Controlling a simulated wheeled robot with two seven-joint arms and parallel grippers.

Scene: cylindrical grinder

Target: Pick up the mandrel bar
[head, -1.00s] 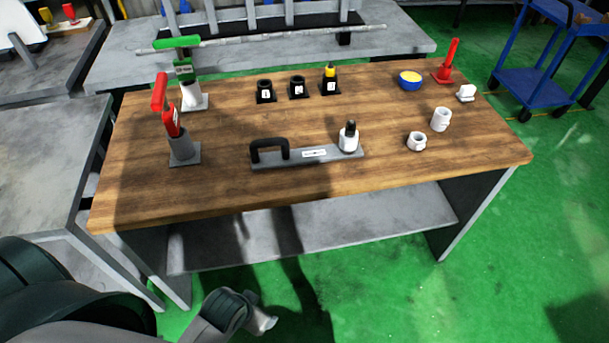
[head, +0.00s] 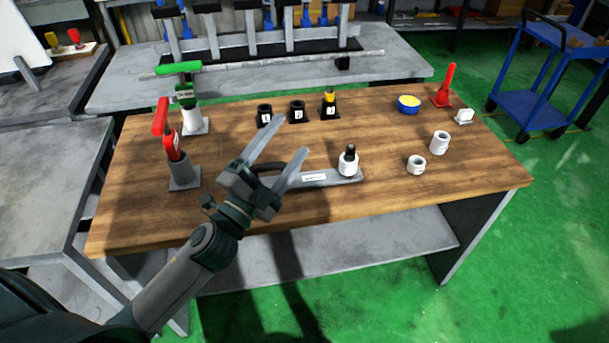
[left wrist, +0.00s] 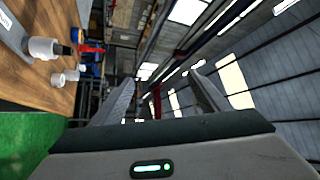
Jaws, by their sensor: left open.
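A flat grey bar (head: 328,179) with a black handle, a white label and a white collar (head: 348,163) with a black tip lies on the wooden table; I take it for the mandrel bar. My left gripper (head: 291,136) is open and empty, raised in front of the bar's handle end and partly hiding it. In the left wrist view the open fingers (left wrist: 165,95) point away from the table, with nothing between them. The bar's grey end (left wrist: 12,30) and collar (left wrist: 45,48) show at the left edge there. My right gripper is not in view.
The wooden table (head: 440,195) also bears a red-handled tool (head: 170,140), a green-handled tool (head: 187,95), several black holders (head: 297,111), white rings (head: 416,164) and a blue bowl (head: 408,104). A long grey rod (head: 290,60) lies behind.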

